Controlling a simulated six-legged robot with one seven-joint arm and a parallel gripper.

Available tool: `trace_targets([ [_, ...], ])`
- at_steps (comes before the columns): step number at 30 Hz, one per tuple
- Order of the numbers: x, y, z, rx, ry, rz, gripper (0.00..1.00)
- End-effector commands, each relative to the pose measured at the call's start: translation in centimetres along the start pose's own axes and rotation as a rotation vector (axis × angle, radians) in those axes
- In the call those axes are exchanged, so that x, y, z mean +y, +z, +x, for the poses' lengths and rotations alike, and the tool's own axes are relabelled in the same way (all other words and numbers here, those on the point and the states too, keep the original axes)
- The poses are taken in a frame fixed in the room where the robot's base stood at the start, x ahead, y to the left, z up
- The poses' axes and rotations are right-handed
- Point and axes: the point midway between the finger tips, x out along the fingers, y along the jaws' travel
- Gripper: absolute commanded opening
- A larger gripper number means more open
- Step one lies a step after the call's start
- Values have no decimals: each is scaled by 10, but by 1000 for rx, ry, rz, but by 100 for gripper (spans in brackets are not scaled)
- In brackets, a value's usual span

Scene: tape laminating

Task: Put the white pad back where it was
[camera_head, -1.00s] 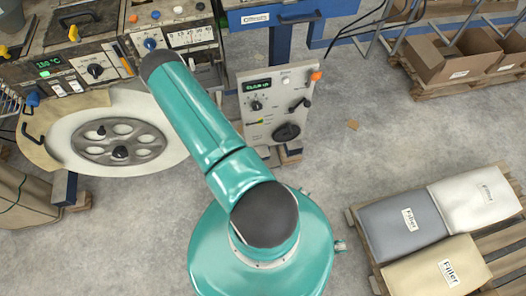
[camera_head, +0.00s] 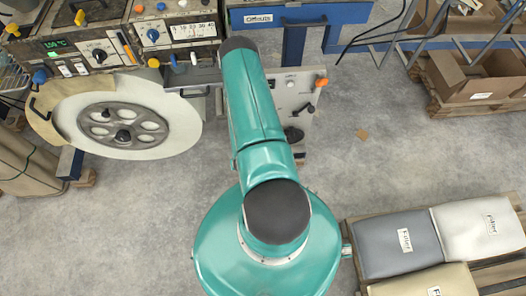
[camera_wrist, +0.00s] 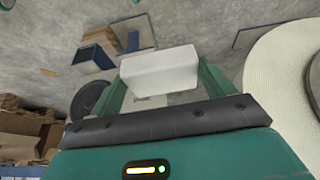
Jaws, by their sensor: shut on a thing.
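The white pad (camera_wrist: 160,70) is a pale block between the two teal fingers of my gripper (camera_wrist: 163,78) in the wrist view. My gripper is shut on it and holds it off the floor. The fingers cover its two ends. In the head view my arm points up the picture across the control cabinet (camera_head: 296,85), and it hides the gripper and the pad. The place the pad came from cannot be told from these frames.
A large pale disc (camera_head: 180,122) with a grey hub stands left of my arm, below the control panel (camera_head: 105,48). Filler bags (camera_head: 400,240) lie on a pallet at lower right. Open cardboard boxes (camera_head: 475,75) stand at upper right.

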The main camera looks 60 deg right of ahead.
Motion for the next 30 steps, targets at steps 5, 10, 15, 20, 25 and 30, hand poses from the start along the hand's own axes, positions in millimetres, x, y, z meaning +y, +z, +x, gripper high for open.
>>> trace_targets([
  [5, 10, -12, 16, 1, 1, 6, 63],
  [10, 30, -35, 44, 2, 1, 6, 63],
  [15, 51, -55, 72, 0, 1, 5, 63],
  [20, 65, -61, 108, -1, 1, 6, 63],
  [25, 73, -66, 128, 0, -1, 2, 63],
  [30, 78, -65, 144, -2, -1, 2, 63],
])
